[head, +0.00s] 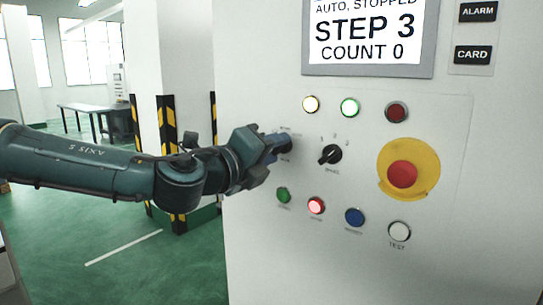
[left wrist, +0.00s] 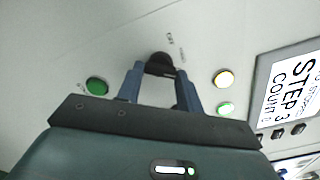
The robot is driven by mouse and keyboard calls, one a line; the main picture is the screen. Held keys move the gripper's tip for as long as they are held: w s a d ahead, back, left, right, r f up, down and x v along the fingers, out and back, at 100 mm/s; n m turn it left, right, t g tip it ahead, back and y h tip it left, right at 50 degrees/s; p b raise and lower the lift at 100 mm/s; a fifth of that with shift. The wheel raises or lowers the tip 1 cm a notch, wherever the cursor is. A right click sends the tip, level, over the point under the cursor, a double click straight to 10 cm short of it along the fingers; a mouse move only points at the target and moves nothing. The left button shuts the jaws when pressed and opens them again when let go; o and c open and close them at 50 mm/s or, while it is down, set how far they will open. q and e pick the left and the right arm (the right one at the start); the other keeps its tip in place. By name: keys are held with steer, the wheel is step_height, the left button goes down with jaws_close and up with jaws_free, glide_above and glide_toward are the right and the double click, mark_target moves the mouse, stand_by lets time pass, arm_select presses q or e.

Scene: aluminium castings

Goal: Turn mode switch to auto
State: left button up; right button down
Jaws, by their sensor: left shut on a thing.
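The black mode switch (head: 288,147) is on the light grey control panel (head: 450,270), left of a second black rotary switch (head: 330,154). My left gripper (head: 279,143) is at the panel, its blue-grey fingers shut on the mode switch and covering much of it. The left wrist view shows the dark switch knob (left wrist: 160,62) between the two fingertips (left wrist: 160,75). The panel screen (head: 367,38) reads "AUTO, STOPPED", "STEP 3", "COUNT 0". My right gripper is not in view.
Yellow, green and red lamps (head: 349,107) sit above the switches. Below are green, lit red, blue and white buttons (head: 355,216). A red emergency stop (head: 402,174) on a yellow plate is at the right. A striped pillar (head: 166,130) stands behind my left arm.

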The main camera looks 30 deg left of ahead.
arm_select(q)
steer(key=shift+m, duration=1.1)
steer(key=shift+b, duration=0.3)
steer(key=o, duration=1)
